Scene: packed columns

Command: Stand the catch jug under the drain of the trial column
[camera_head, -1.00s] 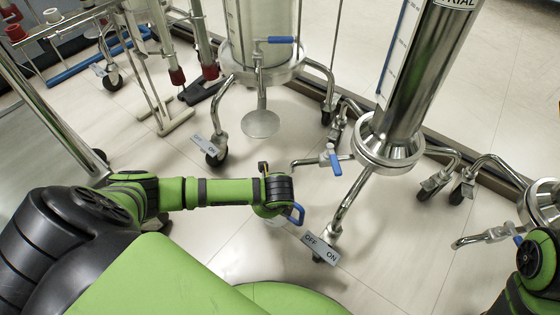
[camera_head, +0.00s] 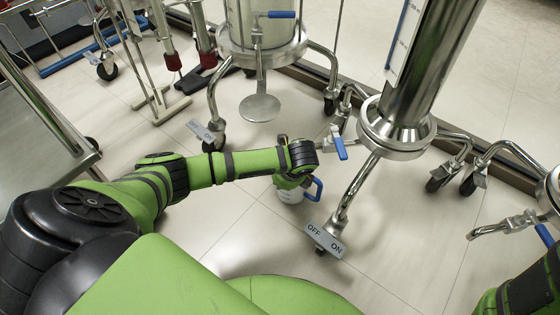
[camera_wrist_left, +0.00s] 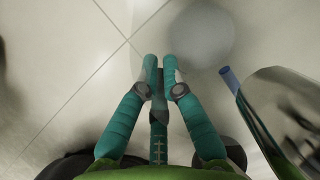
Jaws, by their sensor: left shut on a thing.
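The trial column (camera_head: 430,70) is a steel cylinder on a wheeled stand at the right. The catch jug (camera_head: 290,192) is pale with a blue handle (camera_head: 316,188). It is directly below my left gripper (camera_head: 298,172), close to the drain. In the left wrist view the teal fingers (camera_wrist_left: 160,66) are close together; what they grip is unclear there. I cannot tell whether the jug touches the floor. My right gripper is out of view.
A steel leg with an OFF/ON plate (camera_head: 324,239) stands just right of the jug. Another column (camera_head: 262,42) with a round plate (camera_head: 260,108) stands behind. A further stand (camera_head: 549,195) is at the right edge. The floor in front of the jug is clear.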

